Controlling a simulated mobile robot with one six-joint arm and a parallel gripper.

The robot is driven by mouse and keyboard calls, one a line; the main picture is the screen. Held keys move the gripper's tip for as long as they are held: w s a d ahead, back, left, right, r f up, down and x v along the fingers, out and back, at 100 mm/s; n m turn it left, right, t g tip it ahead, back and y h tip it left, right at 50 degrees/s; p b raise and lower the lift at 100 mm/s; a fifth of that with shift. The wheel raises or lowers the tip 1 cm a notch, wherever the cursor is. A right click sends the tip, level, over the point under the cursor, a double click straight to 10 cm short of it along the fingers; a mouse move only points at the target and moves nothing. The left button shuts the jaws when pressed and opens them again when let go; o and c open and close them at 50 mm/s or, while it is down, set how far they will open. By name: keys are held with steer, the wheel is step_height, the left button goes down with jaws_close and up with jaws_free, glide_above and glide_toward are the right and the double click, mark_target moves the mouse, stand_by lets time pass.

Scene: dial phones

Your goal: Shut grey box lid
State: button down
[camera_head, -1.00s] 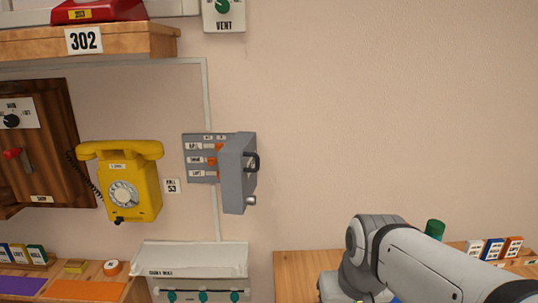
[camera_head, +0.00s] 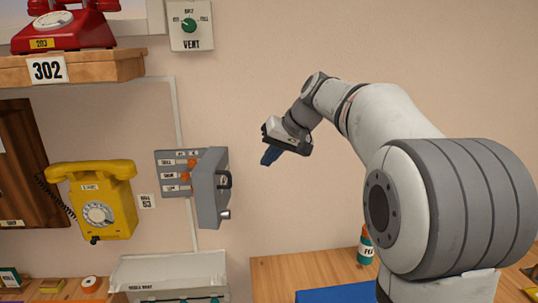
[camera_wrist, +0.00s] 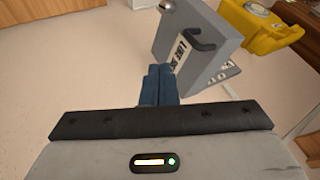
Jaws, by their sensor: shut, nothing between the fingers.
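The grey box (camera_head: 174,172) is fixed on the wall, with orange switches inside. Its grey lid (camera_head: 207,190) stands open, swung out from the wall on the box's right side, with a dark handle (camera_head: 225,180) on its face. The lid and its handle also show in the wrist view (camera_wrist: 205,50), beyond my fingers. My gripper (camera_head: 270,155) is shut and empty, up and to the right of the lid and apart from it in the head view. Its blue fingers (camera_wrist: 158,85) are together in the wrist view, and their tips appear near the lid's edge; the exact gap is unclear.
A yellow dial phone (camera_head: 98,200) hangs left of the box. The wall right of the lid is bare.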

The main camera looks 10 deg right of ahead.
mark_target(221, 186)
steer(key=w+a+f+p, duration=0.2)
steer(key=a+f, duration=0.3)
steer(key=a, duration=0.2)
steer(key=shift+w+f, duration=0.25)
steer(key=shift+f, duration=0.1)
steer(key=shift+a, duration=0.1)
